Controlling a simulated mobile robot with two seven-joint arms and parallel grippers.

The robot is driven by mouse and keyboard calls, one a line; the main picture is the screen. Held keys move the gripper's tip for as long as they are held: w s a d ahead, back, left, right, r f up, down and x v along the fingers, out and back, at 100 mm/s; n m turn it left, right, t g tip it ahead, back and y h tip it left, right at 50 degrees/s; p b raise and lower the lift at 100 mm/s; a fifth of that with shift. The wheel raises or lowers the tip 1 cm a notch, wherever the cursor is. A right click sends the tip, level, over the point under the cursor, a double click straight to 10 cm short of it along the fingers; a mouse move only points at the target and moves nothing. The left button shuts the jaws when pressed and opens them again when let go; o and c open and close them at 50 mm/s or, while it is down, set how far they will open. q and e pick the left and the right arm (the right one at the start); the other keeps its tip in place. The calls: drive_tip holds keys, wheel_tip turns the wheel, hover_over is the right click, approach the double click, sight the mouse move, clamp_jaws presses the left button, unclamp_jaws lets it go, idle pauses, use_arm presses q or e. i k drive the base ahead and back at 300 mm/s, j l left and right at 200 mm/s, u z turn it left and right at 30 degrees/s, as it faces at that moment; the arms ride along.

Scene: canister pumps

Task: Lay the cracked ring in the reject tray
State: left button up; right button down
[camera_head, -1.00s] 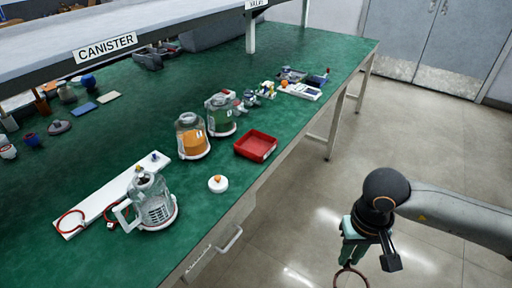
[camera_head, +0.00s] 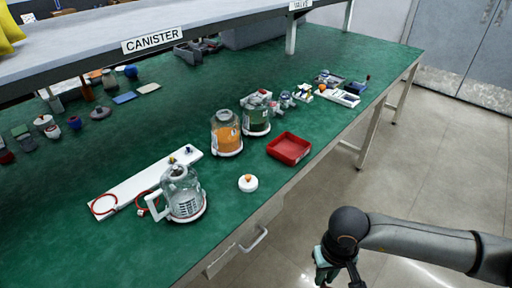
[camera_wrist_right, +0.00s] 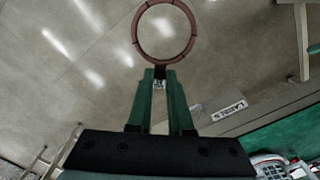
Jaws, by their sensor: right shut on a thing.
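A dull red-brown ring (camera_wrist_right: 138,35) is held at the tips of my right gripper (camera_wrist_right: 160,78), over the floor in front of the bench. In the head view the right gripper (camera_head: 325,272) is at the bottom edge, and the ring is cut off below the frame. No crack can be made out on the ring. The red tray (camera_head: 289,149) lies on the green bench near its front edge, up and to the left of the gripper, and looks empty. My left gripper is not in view.
The green bench (camera_head: 150,245) holds a clear jug (camera_head: 183,196), a white board (camera_head: 130,192), a white cap (camera_head: 248,183), an orange canister (camera_head: 226,136) and a green one (camera_head: 256,118). A shelf (camera_head: 80,45) overhangs the back. A drawer handle (camera_head: 254,239) sticks out in front.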

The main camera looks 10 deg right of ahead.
sight(289, 151)
drive_tip(key=i+l+u, duration=0.1)
drive_tip(key=l+u, duration=0.15)
drive_tip(key=u, duration=0.15)
drive_tip(key=i+l+u, duration=0.1)
drive_tip(key=l+u, duration=0.3)
drive_tip(key=i+l+u, duration=0.1)
drive_tip(key=l+u, duration=0.25)
drive_tip(key=l, duration=0.35)
drive_tip(key=l+u, duration=0.2)
drive_tip(key=l, duration=2)
drive_tip(key=k, duration=0.05)
